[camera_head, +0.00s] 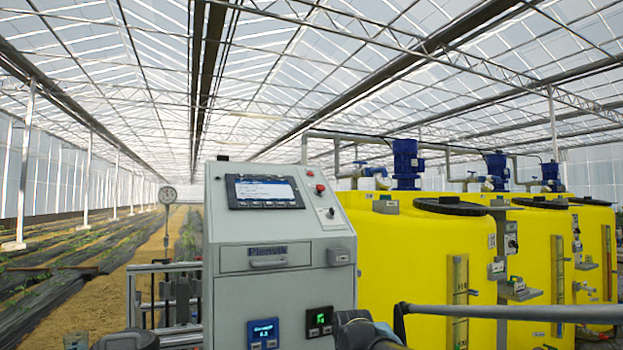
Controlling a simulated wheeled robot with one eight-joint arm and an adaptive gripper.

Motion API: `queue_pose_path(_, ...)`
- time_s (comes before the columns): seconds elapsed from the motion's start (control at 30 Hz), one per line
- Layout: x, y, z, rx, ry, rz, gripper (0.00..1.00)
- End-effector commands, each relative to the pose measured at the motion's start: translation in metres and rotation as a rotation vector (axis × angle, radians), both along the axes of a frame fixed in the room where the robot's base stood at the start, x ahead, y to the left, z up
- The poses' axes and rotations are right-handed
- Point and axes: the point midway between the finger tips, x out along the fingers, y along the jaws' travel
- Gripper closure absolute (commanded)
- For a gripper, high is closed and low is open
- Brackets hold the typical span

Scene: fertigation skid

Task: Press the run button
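A grey control cabinet (280,275) stands in the centre, its sloped top panel facing me. On that panel, right of a lit screen (264,191), is a red mushroom-shaped button (320,188). A small reddish part (311,173) sits just above it, and a small dark switch or knob (331,212) sits below it. No control can be made out as labelled run; the lettering is too small to read. My gripper cannot be made out in this view. A dark rounded shape at the bottom edge, in front of the cabinet, may be part of my arm.
Yellow tanks (425,255) with blue motors (406,160) stand right of the cabinet. A grey horizontal bar (510,312) crosses low at the right. A round gauge (167,195) and metal pipework (165,290) are at the left. Sandy ground and planted rows lie beyond.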

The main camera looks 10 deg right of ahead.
Motion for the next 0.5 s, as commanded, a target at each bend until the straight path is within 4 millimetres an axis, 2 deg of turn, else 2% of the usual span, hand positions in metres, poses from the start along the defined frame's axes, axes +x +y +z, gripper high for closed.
queue_pose_path(0.03,0.0,0.0,0.0,0.0,0.0,0.0,0.88)
queue_pose_path(0.1,0.0,0.0,0.0,0.0,0.0,0.0,1.0)
queue_pose_path(0.5,0.0001,0.0,0.0,0.0,0.0,0.0,1.0)
